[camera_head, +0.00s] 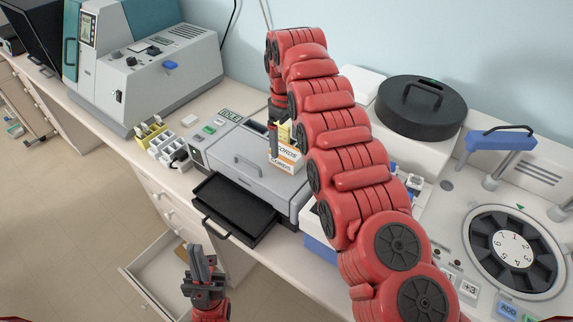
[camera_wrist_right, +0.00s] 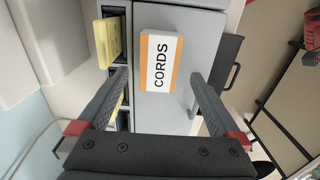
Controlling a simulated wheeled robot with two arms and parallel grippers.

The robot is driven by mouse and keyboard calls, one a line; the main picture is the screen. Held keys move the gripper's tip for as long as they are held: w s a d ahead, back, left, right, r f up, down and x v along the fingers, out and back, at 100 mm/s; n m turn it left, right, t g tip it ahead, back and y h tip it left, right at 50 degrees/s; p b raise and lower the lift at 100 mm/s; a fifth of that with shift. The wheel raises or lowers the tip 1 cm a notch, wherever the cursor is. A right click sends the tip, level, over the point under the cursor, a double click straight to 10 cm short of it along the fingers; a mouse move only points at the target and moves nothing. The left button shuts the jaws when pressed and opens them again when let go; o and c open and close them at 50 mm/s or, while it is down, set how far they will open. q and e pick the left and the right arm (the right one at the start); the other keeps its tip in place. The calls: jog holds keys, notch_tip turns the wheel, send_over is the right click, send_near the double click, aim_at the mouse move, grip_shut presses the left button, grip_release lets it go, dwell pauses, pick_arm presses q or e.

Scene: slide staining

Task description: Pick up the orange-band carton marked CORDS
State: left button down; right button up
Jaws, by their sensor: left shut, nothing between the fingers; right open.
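The carton marked CORDS (camera_head: 286,158) is a small white box with an orange band. It rests on the grey machine's flat top, and its CORDS face with orange edges also shows in the right wrist view (camera_wrist_right: 158,62). My right gripper (camera_head: 272,138) is above the carton, partly hidden by my own arm in the head view. In the right wrist view its open fingers (camera_wrist_right: 160,80) lie to either side of the carton, with gaps on both sides. My left gripper (camera_head: 203,250) is shut and empty at the lower left, away from the carton.
The grey machine (camera_head: 235,160) has a black tray (camera_head: 235,207) pulled out in front. Yellow items (camera_wrist_right: 113,45) sit in slots beside the carton. A black round lid (camera_head: 422,105) and a numbered carousel (camera_head: 515,250) stand to the right. An open drawer (camera_head: 155,270) is below the bench.

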aim_at(286, 151)
jog(key=shift+f, duration=0.65)
notch_tip(286, 151, down, 3)
jog(key=shift+s+d+r+p, duration=0.1)
jog(key=shift+d+r+p, duration=0.05)
jog(key=shift+p, duration=0.95)
jog(key=shift+f, duration=0.45)
jog(key=c, duration=1.4)
jog(key=shift+r, duration=0.2)
